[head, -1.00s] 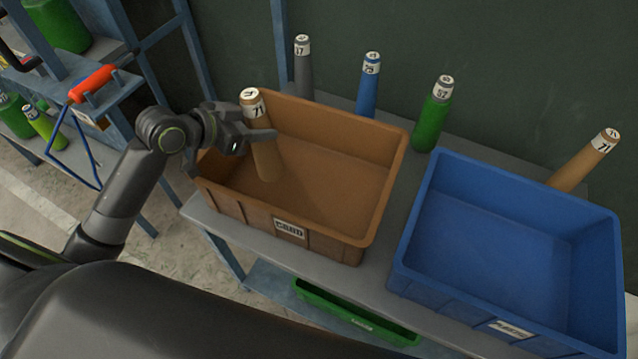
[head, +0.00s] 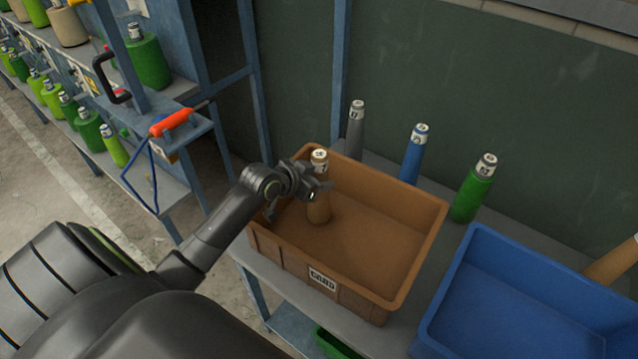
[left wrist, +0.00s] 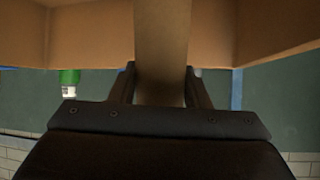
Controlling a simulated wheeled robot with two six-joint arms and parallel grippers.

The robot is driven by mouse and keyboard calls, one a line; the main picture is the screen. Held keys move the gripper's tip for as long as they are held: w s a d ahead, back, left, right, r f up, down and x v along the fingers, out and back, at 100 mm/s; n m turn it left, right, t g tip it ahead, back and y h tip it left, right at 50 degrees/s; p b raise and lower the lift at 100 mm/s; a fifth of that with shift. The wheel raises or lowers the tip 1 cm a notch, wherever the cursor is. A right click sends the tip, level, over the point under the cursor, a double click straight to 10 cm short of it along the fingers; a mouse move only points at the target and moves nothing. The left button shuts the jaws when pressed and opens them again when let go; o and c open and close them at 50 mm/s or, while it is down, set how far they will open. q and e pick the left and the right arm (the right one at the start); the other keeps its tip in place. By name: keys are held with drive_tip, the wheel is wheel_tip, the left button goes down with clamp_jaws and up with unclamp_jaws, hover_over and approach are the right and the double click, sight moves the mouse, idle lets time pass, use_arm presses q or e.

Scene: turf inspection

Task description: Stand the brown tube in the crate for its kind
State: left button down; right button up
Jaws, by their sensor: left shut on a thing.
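The brown tube (head: 319,208), with a white label and pale top, stands about upright inside the brown crate (head: 405,285), near its back left corner. I cannot tell whether its lower end touches the crate floor. The crate bears a white plate that seems to read CARD. My right gripper is not in view.
A blue crate (head: 530,300) stands to the right on the same grey bench. Behind are a grey tube (head: 355,130), a blue tube (head: 413,155) and a green tube (head: 472,192). Another brown tube (head: 612,262) leans at the right edge. A shelf rack with green tubes is at left.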

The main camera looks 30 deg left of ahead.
use_arm(q)
drive_tip(key=shift+f, duration=0.9)
drive_tip(key=c, duration=0.8)
unclamp_jaws()
drive_tip(key=shift+o, duration=0.2)
drive_tip(key=shift+s+r, duration=0.1)
drive_tip(key=shift+r, duration=0.1)
drive_tip(key=v, duration=1.1)
drive_tip(key=shift+s+r, duration=0.25)
drive_tip(key=shift+s, duration=0.05)
